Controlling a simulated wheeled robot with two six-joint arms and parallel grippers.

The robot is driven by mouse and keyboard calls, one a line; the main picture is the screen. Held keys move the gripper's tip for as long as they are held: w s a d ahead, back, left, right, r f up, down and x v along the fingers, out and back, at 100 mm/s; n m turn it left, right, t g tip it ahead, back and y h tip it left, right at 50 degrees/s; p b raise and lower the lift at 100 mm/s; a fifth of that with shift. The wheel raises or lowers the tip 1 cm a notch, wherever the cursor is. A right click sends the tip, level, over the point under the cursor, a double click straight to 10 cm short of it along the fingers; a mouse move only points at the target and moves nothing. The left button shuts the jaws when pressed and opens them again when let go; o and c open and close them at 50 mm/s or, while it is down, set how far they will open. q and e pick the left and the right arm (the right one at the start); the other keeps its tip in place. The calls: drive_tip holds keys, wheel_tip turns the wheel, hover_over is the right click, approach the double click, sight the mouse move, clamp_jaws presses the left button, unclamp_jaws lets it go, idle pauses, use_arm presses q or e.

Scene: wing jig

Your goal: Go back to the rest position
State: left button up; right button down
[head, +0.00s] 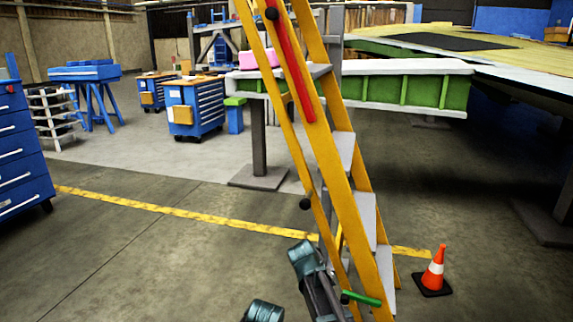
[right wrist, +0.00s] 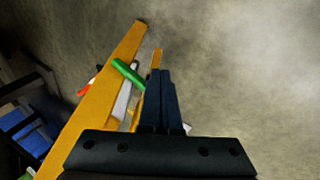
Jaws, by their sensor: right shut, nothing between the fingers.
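A yellow stepladder (head: 335,165) with grey steps stands upright in the middle of the head view. A red bar (head: 290,62) runs along its upper rail, and a short green bar (head: 362,298) sits low on it. In the right wrist view the ladder rail (right wrist: 95,100) and the green bar (right wrist: 128,73) show just left of my right gripper (right wrist: 160,76). My right gripper is shut and empty, its fingers together; whether it touches the ladder cannot be told. Parts of my arm show at the bottom of the head view. My left gripper is not in view.
An orange cone (head: 434,268) stands right of the ladder. Behind it is a green and white wing structure (head: 410,88) on a post. Blue tool cabinets (head: 195,105) stand back left, another blue cabinet (head: 20,155) at the left edge. The floor left of the ladder is clear.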

drive_tip(key=s+d+f+y, duration=0.1)
drive_tip(key=s+y, duration=0.2)
drive_tip(key=s, duration=0.6)
drive_tip(key=s+d+f+y, duration=0.1)
drive_tip(key=s+d+y, duration=0.1)
drive_tip(key=s, duration=0.6)
drive_tip(key=s+a+r+n+g+h+p, duration=0.1)
drive_tip(key=s+a+r+n+g+p, duration=0.25)
drive_tip(key=a, duration=0.75)
wheel_tip(320, 180, up, 38)
drive_tip(key=s+t+p, duration=0.1)
drive_tip(key=t+p, duration=0.1)
drive_tip(key=p, duration=3.6)
drive_tip(key=shift+s+a, duration=0.25)
drive_tip(key=shift+s, duration=0.1)
drive_tip(key=shift+f, duration=0.15)
